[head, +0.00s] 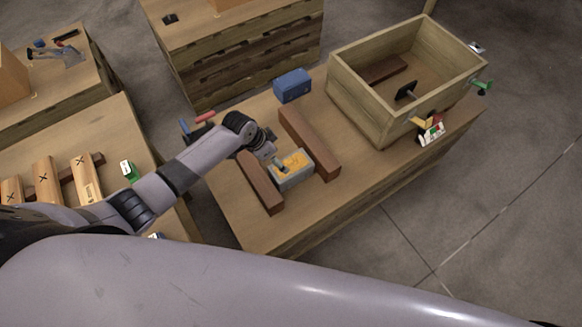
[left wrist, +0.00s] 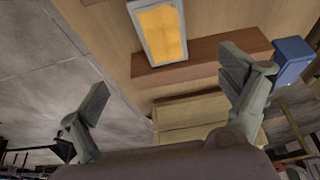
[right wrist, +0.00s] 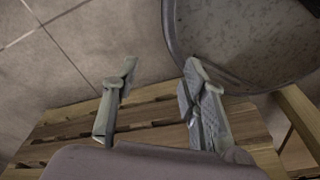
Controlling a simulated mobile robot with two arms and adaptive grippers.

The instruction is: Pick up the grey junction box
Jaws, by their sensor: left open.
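The grey junction box (head: 297,180) has an orange-yellow top and sits on the wooden table between two brown bars. In the left wrist view the junction box (left wrist: 160,33) lies at the top, ahead of the fingers and not between them. My left gripper (head: 279,164) is close to the box in the head view and covers part of its top edge. In the left wrist view my left gripper (left wrist: 167,92) is open and empty. My right gripper (right wrist: 157,85) is open and empty over the floor and slatted wood; the head view does not show it.
Brown bars (head: 260,184) (head: 310,143) flank the box. A blue box (head: 293,86) stands behind. A wooden crate (head: 365,108) holds a brown block and a dark item. A green clamp (head: 481,86) is at its right. The table's front right is clear.

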